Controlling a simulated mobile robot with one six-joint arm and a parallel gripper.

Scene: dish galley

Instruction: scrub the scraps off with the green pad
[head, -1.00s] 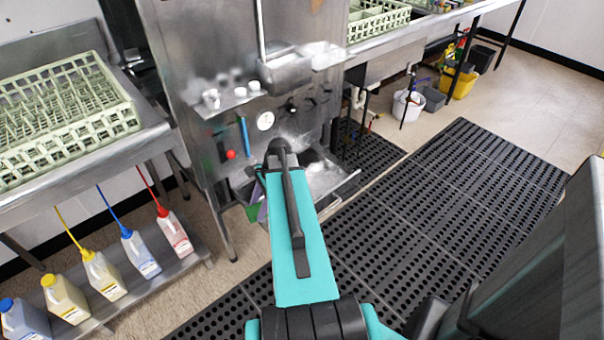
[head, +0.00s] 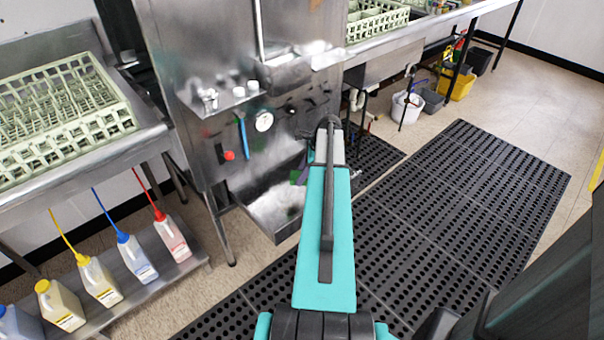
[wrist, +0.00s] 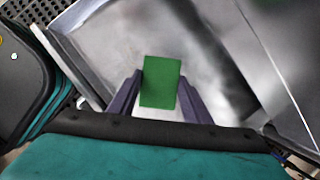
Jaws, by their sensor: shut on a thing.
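My gripper (wrist: 160,88) is shut on the green pad (wrist: 160,82), a flat rectangle held between its two dark purple fingers. In the head view the green pad (head: 297,177) shows as a small patch left of my arm, and my arm hides most of the gripper. The pad is over the shallow steel tray (head: 262,208) at the foot of the steel machine. In the wrist view the tray (wrist: 112,48) lies beneath, with pale, blurred patches. I cannot tell whether the pad touches it. No distinct scraps can be made out.
The steel machine (head: 215,100) stands behind the tray. A pale green dish rack (head: 60,120) sits on the left counter, above a shelf of several bottles (head: 100,280). Black perforated mats (head: 470,200) cover clear floor at right. A white bucket (head: 406,108) stands farther back.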

